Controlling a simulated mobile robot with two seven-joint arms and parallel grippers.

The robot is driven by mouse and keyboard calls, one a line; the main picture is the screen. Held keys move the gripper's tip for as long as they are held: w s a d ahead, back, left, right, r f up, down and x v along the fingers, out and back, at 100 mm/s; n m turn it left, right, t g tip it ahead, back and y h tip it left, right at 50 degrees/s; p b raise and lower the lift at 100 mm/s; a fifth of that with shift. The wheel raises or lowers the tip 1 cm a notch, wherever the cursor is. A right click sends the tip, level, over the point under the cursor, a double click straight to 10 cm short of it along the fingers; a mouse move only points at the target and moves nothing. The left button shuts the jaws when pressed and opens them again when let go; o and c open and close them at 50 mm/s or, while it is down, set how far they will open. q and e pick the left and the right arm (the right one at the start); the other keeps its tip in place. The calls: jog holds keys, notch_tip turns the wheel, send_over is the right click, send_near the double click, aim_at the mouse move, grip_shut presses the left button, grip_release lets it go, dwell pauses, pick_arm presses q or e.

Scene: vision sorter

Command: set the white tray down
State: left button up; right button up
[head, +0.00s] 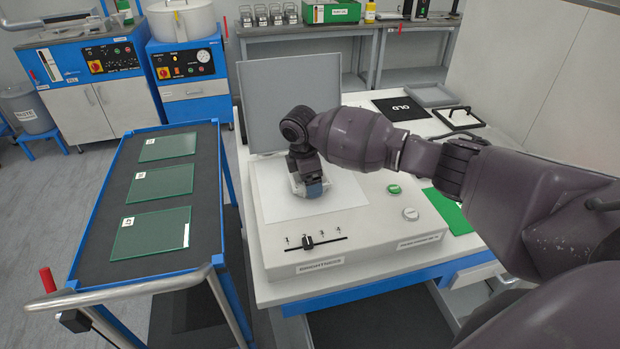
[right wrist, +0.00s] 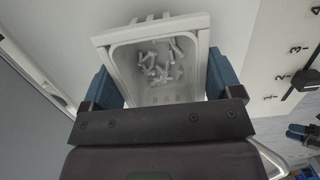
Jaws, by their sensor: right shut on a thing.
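My right gripper (head: 309,187) reaches down over the white lit plate (head: 265,200) of the light box. In the right wrist view its two blue fingers (right wrist: 160,70) are shut on opposite sides of the white tray (right wrist: 118,38). The tray is small, with slotted walls, and holds several small white pieces (right wrist: 158,62). In the head view the tray is mostly hidden behind the gripper. I cannot tell whether its bottom touches the plate. My left gripper is not in view.
The light box has a brightness slider (head: 308,243) and two round buttons at its right. A grey panel (head: 290,95) stands behind the plate. A black "OLD" mat (head: 400,108) and a grey tray (head: 433,95) lie farther back. A trolley (head: 165,250) with green glass plates stands left.

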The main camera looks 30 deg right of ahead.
jog(key=shift+f, duration=0.15)
jog(key=o, duration=0.6)
jog(key=shift+o, duration=0.8)
notch_tip(320, 180, up, 12)
jog(key=a+p, duration=0.1)
jog(key=shift+w+a, duration=0.2)
jog(key=shift+a, duration=0.15)
